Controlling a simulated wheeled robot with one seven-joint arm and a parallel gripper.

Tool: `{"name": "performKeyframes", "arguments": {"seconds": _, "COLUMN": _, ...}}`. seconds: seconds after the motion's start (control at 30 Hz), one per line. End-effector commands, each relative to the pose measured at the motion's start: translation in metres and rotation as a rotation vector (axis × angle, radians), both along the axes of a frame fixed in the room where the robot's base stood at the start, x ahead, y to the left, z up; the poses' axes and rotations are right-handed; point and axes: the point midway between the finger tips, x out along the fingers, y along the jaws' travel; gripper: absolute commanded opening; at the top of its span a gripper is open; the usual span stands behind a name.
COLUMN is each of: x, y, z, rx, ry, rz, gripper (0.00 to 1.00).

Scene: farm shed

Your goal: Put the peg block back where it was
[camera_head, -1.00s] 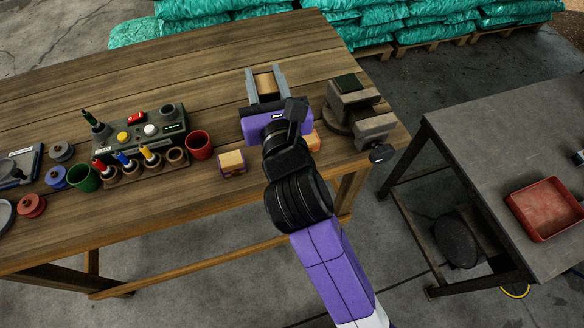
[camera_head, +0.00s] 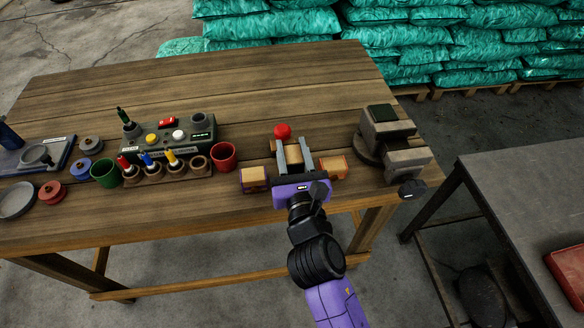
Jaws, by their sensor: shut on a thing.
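My gripper (camera_head: 293,153) is shut on a small wooden block (camera_head: 294,154), with a grey finger on each side. It is above or at the near right part of the wooden table; its exact height I cannot tell. The block's lower part is hidden by my gripper's purple body. A block with a purple side (camera_head: 254,179) lies to the left of my gripper. A block with an orange side (camera_head: 334,168) lies to its right. Which block is the peg block, I cannot tell for sure. A red rounded thing (camera_head: 282,131) shows just beyond the fingers.
A grey vise (camera_head: 388,138) stands to the right. A red cup (camera_head: 224,156), a green cup (camera_head: 105,173), a holder with coloured pegs (camera_head: 158,171) and a control box (camera_head: 165,143) are to the left. The far part of the table (camera_head: 250,75) is clear.

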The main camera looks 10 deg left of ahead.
Motion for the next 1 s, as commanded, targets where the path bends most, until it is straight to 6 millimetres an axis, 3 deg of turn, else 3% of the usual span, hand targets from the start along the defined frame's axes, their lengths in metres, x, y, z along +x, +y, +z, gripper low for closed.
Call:
{"name": "performKeyframes", "arguments": {"seconds": 0.4, "x": 0.000, "y": 0.000, "z": -0.048, "rx": -0.001, "ry": 0.000, "rz": 0.001, "gripper": 0.00}}
{"name": "performKeyframes", "arguments": {"seconds": 0.87, "x": 0.000, "y": 0.000, "z": -0.053, "rx": 0.000, "ry": -0.001, "rz": 0.000, "gripper": 0.00}}
{"name": "performKeyframes", "arguments": {"seconds": 0.9, "x": 0.000, "y": 0.000, "z": -0.053, "rx": 0.000, "ry": -0.001, "rz": 0.000, "gripper": 0.39}}
{"name": "performKeyframes", "arguments": {"seconds": 1.0, "x": 0.000, "y": 0.000, "z": -0.052, "rx": 0.000, "ry": -0.001, "rz": 0.000, "gripper": 0.57}}
